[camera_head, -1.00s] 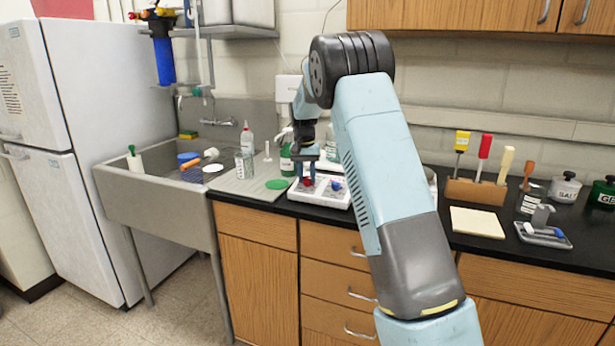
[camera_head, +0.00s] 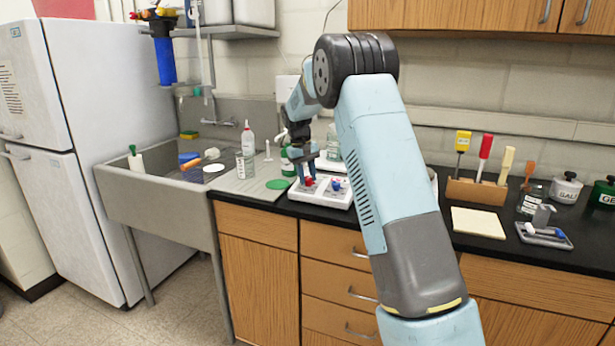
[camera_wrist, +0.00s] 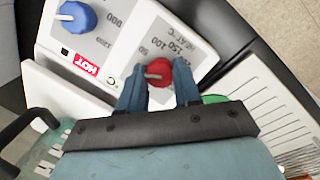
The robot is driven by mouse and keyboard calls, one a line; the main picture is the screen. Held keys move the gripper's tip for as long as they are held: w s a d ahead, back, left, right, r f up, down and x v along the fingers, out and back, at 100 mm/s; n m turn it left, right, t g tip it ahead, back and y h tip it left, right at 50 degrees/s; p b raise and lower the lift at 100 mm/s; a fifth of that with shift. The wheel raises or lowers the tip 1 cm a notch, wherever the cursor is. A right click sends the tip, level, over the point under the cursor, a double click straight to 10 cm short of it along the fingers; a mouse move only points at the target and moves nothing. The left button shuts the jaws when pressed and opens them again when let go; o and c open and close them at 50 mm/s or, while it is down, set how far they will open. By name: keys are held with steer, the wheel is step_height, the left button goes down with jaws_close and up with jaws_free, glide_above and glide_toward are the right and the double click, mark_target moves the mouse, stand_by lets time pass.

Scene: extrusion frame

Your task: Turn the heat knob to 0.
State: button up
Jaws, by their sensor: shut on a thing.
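The hotplate (camera_head: 333,198) is a white unit on the black counter with a red knob (camera_head: 309,182) and a blue knob (camera_head: 336,185) on its front panel. In the wrist view the red heat knob (camera_wrist: 160,72) sits beside the printed "HEAT °C" scale, with 50, 100 and 150 legible. Its pale pointer faces left in that view; the number it marks is unclear. My gripper (camera_wrist: 158,88) is shut on the red knob, with one blue finger on each side. The head view also shows my gripper (camera_head: 308,172) at this knob.
The blue knob (camera_wrist: 77,17) is beside the red one, with a red "HOT" label (camera_wrist: 87,64) nearby. A green disc (camera_head: 277,184) and bottles stand close to the hotplate. A sink (camera_head: 150,195) is at left; a tool block (camera_head: 476,191) is at right.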

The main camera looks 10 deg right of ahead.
stand_by(0.3)
steer(key=o, duration=1.1)
steer(key=shift+c, duration=0.2)
steer(key=shift+r, duration=0.15)
step_height(320, 180, up, 13)
steer(key=a, duration=0.2)
steer(key=shift+w, duration=0.2)
steer(key=shift+a+r, duration=0.1)
steer(key=shift+r, duration=0.1)
